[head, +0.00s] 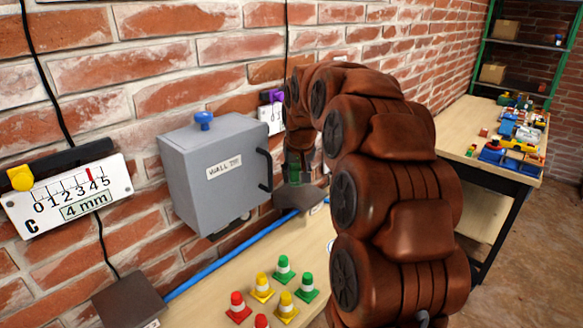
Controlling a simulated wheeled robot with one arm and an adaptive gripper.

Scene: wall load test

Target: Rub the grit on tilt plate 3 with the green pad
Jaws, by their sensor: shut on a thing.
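My gripper (300,160) hangs down beyond the grey box, partly hidden by my own brown arm. It is shut on a small green thing (293,175), which looks like the green pad. Just below it lies a dark tilted plate (290,197); I cannot tell whether the pad touches it. No number shows on this plate, and no grit can be made out at this size. Another dark plate (128,301) lies at the lower left.
A grey wall box (205,185) has a blue knob and black handle. Gauge C (68,196) hangs left. A blue tube (225,255) runs along the wooden bench. Small cones (284,268) stand in front. A table (470,135) with toys stands right, green shelving (530,55) behind.

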